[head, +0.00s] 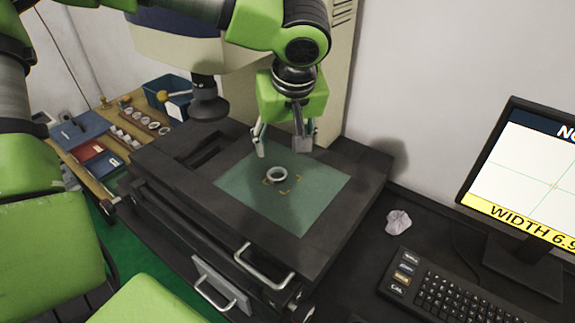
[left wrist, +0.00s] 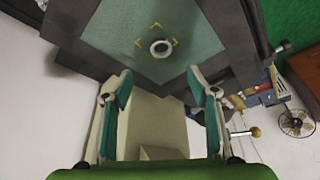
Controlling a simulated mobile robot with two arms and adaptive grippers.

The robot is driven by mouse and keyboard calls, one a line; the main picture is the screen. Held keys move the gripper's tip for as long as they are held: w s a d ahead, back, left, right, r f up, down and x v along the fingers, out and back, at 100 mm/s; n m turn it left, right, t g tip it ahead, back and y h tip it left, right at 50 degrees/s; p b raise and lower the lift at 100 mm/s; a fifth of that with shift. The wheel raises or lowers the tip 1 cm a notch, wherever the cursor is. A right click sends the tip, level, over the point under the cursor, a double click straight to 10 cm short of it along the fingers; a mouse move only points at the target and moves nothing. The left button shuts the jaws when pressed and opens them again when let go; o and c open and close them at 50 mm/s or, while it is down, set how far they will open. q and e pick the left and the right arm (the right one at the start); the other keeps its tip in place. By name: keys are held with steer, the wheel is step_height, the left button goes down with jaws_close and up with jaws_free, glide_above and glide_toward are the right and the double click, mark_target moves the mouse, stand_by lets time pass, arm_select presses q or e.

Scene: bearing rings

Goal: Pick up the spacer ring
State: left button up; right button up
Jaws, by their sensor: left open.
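The spacer ring (head: 277,175) is a small light-grey ring lying flat on the green plate (head: 318,200) of the dark measuring stage. It lies at the yellow corner marks. It also shows in the left wrist view (left wrist: 161,47), beyond the fingertips. My left gripper (head: 283,148) is open and empty, with its fingers pointing down above the plate, apart from the ring. In the left wrist view the two fingers (left wrist: 160,80) stand wide apart and the ring appears between their lines. My right gripper is not seen.
A lens-like cylinder (head: 208,103) hangs left of my gripper. A wooden bench (head: 100,165) at left holds several rings, a blue bin (head: 168,92) and coloured trays. A monitor (head: 525,185), keyboard (head: 440,300) and crumpled paper (head: 398,222) are at right.

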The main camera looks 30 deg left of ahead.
arm_select(q)
glide_toward(277, 174)
steer(key=shift+s+f, duration=0.15)
steer(key=shift+f, duration=0.25)
steer(key=p+x, duration=0.1)
steer(key=x, duration=0.2)
steer(key=shift+r, duration=0.1)
steer(key=x, duration=0.3)
steer(key=p+x, duration=0.1)
steer(key=shift+w+a, duration=0.15)
steer(key=shift+w, duration=0.2)
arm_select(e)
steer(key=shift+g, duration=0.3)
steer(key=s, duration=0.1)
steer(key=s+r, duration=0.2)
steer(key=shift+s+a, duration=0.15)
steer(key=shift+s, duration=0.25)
arm_select(q)
steer(key=c, duration=1.2)
